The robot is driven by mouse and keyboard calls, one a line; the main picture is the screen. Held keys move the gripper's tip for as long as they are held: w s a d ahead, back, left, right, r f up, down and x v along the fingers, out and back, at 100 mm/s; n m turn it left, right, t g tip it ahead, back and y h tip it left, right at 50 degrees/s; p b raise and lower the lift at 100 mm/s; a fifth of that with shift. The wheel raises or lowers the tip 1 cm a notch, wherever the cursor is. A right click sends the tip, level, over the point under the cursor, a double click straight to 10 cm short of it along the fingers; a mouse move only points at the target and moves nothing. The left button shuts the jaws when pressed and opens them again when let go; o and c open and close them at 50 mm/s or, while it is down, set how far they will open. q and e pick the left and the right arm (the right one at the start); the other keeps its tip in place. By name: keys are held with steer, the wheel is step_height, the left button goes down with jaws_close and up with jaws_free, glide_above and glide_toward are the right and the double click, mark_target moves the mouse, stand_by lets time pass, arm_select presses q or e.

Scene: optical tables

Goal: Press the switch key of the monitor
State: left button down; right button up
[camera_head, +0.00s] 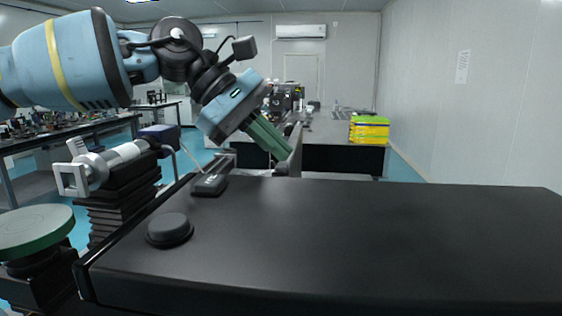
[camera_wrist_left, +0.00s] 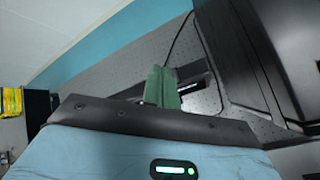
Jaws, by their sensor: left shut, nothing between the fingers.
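My left gripper (camera_head: 284,152) reaches in from the upper left, with its green fingers shut and pointing down to the right. In the left wrist view its closed green fingers (camera_wrist_left: 162,80) show in the middle, with nothing between them. A thin upright grey panel (camera_head: 295,148), seen nearly edge-on right beside the fingertips, looks like the monitor. In the left wrist view a large dark panel (camera_wrist_left: 278,55), likely the same monitor, stands to the right of the fingers. I cannot make out the switch key or whether the fingers touch anything. My right gripper is not in view.
Yellow stacked boxes (camera_head: 369,129) sit on a table behind. A dark cable (camera_wrist_left: 180,35) curves near the fingers.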

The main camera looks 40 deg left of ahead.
arm_select(q)
steer(key=shift+r, duration=0.1)
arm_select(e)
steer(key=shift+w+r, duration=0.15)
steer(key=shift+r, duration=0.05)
arm_select(q)
steer(key=shift+r, duration=0.1)
